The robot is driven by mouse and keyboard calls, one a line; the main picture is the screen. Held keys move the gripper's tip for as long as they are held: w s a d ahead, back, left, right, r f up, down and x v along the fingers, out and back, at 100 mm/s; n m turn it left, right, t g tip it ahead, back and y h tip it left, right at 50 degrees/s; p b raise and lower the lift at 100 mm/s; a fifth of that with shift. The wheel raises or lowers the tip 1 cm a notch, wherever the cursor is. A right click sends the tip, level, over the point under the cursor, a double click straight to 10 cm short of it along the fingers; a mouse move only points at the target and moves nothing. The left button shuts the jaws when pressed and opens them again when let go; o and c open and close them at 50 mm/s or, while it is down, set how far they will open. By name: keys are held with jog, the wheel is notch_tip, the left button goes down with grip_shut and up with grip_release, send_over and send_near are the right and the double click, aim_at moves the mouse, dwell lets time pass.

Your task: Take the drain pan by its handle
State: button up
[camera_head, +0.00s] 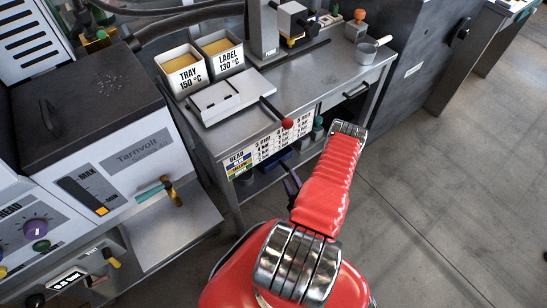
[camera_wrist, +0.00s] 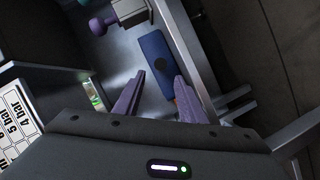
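A flat blue rectangular thing (camera_wrist: 155,62) with a dark round spot lies on the metal lower shelf in the wrist view. It looks like the drain pan, but I cannot be sure. A small brownish piece near its lower end, beside the right finger, may be its handle. My gripper (camera_wrist: 160,92) is open, its purple fingers apart on either side of the blue thing's near end, with nothing visibly held. In the head view my gripper (camera_head: 291,183) is dark and partly hidden by my red arm, at the bench's front edge.
A grey pot with a handle (camera_head: 366,52) stands on the bench top (camera_head: 318,72). A frame bar (camera_wrist: 194,52) runs right of the blue thing. Under the bench are a purple knob (camera_wrist: 97,27) and a grey block (camera_wrist: 130,12). The floor at right is clear.

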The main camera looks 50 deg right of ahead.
aim_at(284, 166)
jog(key=shift+x, duration=1.7)
jog(key=shift+w, duration=0.1)
jog(key=shift+x, duration=2.55)
grip_shut()
